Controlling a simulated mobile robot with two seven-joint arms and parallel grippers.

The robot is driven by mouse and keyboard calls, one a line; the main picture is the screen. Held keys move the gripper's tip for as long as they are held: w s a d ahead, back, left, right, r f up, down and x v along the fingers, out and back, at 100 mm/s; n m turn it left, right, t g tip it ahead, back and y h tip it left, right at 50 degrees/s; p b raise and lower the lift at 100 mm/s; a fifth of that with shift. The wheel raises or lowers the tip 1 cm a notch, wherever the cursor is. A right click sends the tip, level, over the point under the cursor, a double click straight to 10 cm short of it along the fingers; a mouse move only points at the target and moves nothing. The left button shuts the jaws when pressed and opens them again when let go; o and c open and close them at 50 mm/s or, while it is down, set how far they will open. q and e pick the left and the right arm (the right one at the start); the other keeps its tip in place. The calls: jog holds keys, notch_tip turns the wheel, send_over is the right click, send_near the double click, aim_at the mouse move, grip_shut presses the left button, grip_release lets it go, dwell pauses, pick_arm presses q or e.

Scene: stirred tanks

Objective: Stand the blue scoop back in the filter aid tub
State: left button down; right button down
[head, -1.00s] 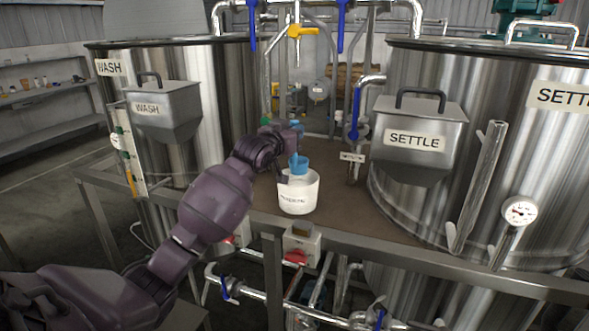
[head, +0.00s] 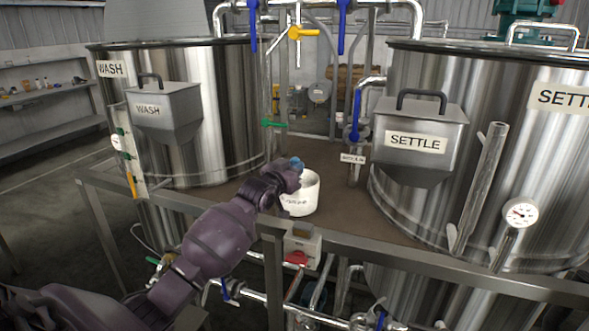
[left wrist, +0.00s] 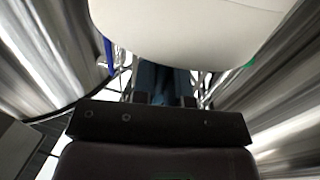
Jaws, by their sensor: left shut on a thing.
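The white filter aid tub (head: 304,199) stands on the brown platform between the two steel tanks. My left gripper (head: 293,170) is at the tub's rim, shut on the blue scoop (head: 296,161). Only a small blue part of the scoop shows above the rim. Its cup is hidden, seemingly behind the tub's front wall. In the left wrist view, blue (left wrist: 160,80) shows between the fingers, and the pale tub (left wrist: 185,30) fills the top. My right gripper is not in view.
The WASH tank (head: 215,110) with its hopper (head: 165,112) stands left, and the SETTLE tank (head: 480,200) with its hopper (head: 418,140) right. A pipe with a blue-handled valve (head: 356,115) rises behind the tub. A metal rail (head: 340,245) runs along the front.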

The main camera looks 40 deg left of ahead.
pick_arm(q)
jog(key=c, duration=1.1)
grip_release()
jog(key=shift+f, duration=0.1)
jog(key=shift+c, duration=0.2)
jog(key=s, duration=1.2)
jog(key=s+d+f+g, duration=0.2)
jog(key=s+d+f, duration=0.15)
jog(key=f, duration=0.55)
jog(key=s+d+f+g, duration=0.1)
jog(key=s+d+f, duration=0.2)
jog(key=s+f, duration=0.35)
jog(key=s+d+f+g, duration=0.1)
jog(key=s+d+f, duration=0.4)
jog(key=s+f, duration=0.2)
jog(key=s+d+f+m+g, duration=0.1)
jog(key=s+d+f+g, duration=0.1)
jog(key=s+d+f, duration=0.3)
jog(key=s+f, duration=0.3)
jog(key=shift+f, duration=0.35)
jog(key=shift+s+d, duration=0.1)
